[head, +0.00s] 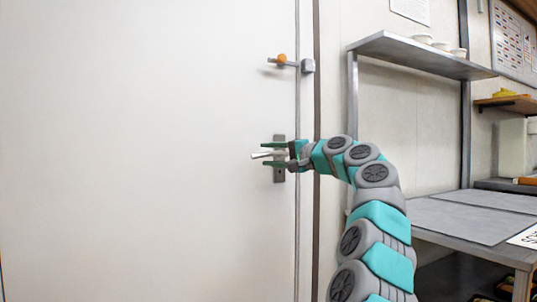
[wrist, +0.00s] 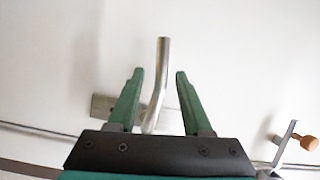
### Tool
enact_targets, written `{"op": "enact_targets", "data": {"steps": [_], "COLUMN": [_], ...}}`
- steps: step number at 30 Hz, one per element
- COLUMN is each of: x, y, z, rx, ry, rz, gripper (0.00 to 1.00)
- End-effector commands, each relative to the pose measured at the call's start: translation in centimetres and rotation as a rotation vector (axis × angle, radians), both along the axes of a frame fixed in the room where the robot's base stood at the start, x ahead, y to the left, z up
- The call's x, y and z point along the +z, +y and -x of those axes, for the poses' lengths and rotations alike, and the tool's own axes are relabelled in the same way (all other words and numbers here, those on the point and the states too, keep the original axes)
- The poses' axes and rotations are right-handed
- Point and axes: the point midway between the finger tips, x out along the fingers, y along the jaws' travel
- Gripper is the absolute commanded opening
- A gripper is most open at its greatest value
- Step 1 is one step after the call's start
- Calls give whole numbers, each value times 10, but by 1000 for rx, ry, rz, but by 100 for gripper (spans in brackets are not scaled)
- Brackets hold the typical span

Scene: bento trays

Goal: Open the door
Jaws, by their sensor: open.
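The white door (head: 140,150) fills the left of the head view and looks closed against its frame. Its silver lever handle (head: 260,155) sticks out to the left from a grey backplate (head: 279,178). My gripper (head: 264,155) is open at the handle, with one green finger above the lever and one below. In the wrist view the lever (wrist: 163,60) stands between the open fingers (wrist: 159,75), with a gap on each side, and extends past their tips. The lever's base is partly hidden by my gripper.
A latch with an orange knob (head: 281,58) sits above the handle near the door edge. To the right are a metal shelf (head: 415,50) with white bowls and a metal table (head: 460,222). The space before the door's left side looks clear.

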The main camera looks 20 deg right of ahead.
Motion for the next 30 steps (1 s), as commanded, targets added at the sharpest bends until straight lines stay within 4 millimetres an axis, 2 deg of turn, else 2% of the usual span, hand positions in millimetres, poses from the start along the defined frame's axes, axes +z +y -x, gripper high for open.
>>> {"op": "enact_targets", "data": {"steps": [13,26,30], "x": [1,1,1], "y": [3,3,3], "z": [-5,-5,-5], "rx": [0,0,0], "ry": [-2,-1,-1], "rz": [0,1,1], "gripper": [50,2,0]}}
